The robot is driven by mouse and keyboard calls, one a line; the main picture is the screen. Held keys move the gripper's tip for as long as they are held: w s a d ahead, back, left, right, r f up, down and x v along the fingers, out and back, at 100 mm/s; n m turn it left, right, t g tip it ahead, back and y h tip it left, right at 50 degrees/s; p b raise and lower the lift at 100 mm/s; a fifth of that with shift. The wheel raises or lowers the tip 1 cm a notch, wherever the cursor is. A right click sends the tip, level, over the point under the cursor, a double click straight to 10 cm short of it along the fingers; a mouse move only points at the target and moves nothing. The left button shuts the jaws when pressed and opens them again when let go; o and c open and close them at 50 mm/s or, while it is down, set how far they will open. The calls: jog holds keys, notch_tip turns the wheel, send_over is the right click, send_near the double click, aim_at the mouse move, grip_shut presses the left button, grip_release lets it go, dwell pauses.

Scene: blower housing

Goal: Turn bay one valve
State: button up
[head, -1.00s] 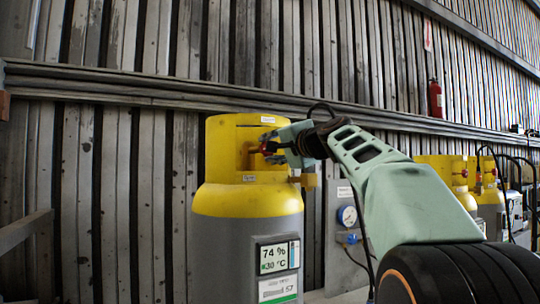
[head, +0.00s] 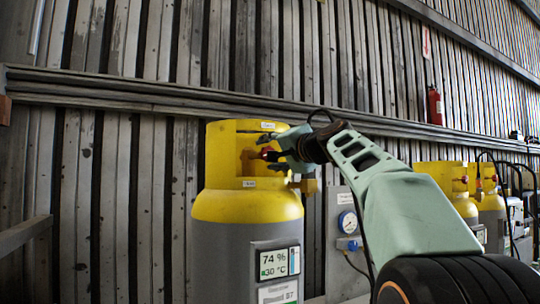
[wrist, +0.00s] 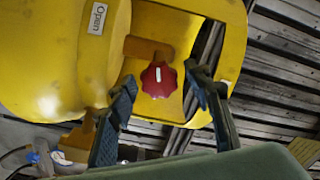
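The red valve knob (wrist: 158,79) sits on a brass stem inside the cut-out collar of the yellow and grey cylinder (head: 247,207). In the head view, part of the red knob (head: 267,153) shows at the collar opening, partly covered by my gripper (head: 279,148). In the wrist view, my gripper (wrist: 161,79) is open, with one dark finger on each side of the knob. Gaps show between the fingers and the knob, so I see no grip on it. A white label reading "Open" (wrist: 97,18) is on the yellow body.
The cylinder's display (head: 279,262) reads 74 % and 30 °C. A panel with a round gauge (head: 347,221) stands right of it. More yellow cylinders (head: 488,200) stand farther right. A corrugated wall with a rail (head: 120,90) is behind. A red fire extinguisher (head: 434,106) hangs there.

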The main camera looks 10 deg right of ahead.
dwell(0.3)
jog(key=v, duration=1.2)
jog(key=shift+d, duration=0.1)
